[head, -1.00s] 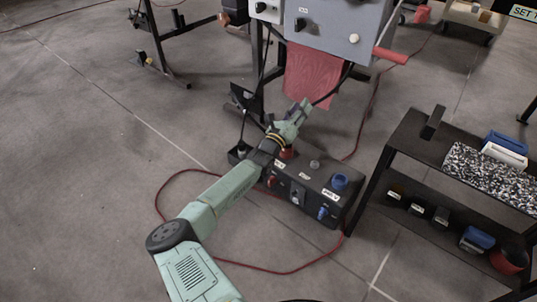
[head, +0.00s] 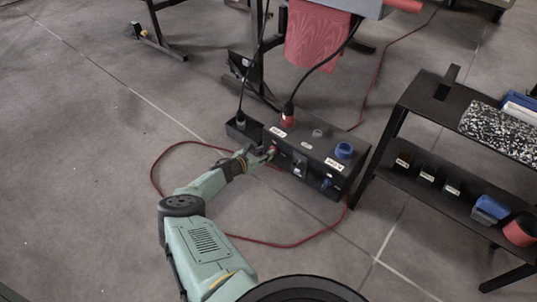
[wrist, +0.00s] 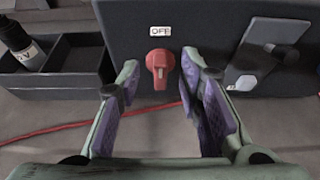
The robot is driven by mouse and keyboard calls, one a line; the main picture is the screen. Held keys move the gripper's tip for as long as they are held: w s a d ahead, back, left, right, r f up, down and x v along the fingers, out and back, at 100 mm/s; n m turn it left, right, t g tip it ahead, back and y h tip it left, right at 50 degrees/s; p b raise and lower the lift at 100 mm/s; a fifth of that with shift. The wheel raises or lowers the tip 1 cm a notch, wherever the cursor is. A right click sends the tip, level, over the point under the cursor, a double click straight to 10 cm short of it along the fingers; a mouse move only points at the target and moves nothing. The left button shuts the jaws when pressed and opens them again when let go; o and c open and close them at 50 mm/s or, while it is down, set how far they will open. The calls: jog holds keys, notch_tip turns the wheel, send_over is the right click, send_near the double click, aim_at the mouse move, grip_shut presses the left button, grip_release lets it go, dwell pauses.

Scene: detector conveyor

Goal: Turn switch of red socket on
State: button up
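The red switch (wrist: 160,66) is on the front of the black socket box (head: 318,168), under a label reading OFF (wrist: 160,31). Its handle points down in the wrist view. The red socket (head: 288,120) is on top of the box at its left end, with a black cable in it. My gripper (wrist: 165,95) is open in front of the switch, its fingers to the left and right. The switch shows between the fingertips, apparently apart from them. In the head view my gripper (head: 262,155) is at the left part of the box front and partly hides the switch.
A blue socket (head: 344,151) and a blue switch (head: 326,184) are at the box's right end. A grey cover (wrist: 262,55) is right of the red switch. A black tray (wrist: 62,75) adjoins the box on the left. A red cable (head: 285,245) loops on the floor. A shelf (head: 420,150) stands right.

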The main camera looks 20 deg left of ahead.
jog(key=shift+b+x, duration=0.65)
jog(key=shift+x, duration=1.05)
grip_shut()
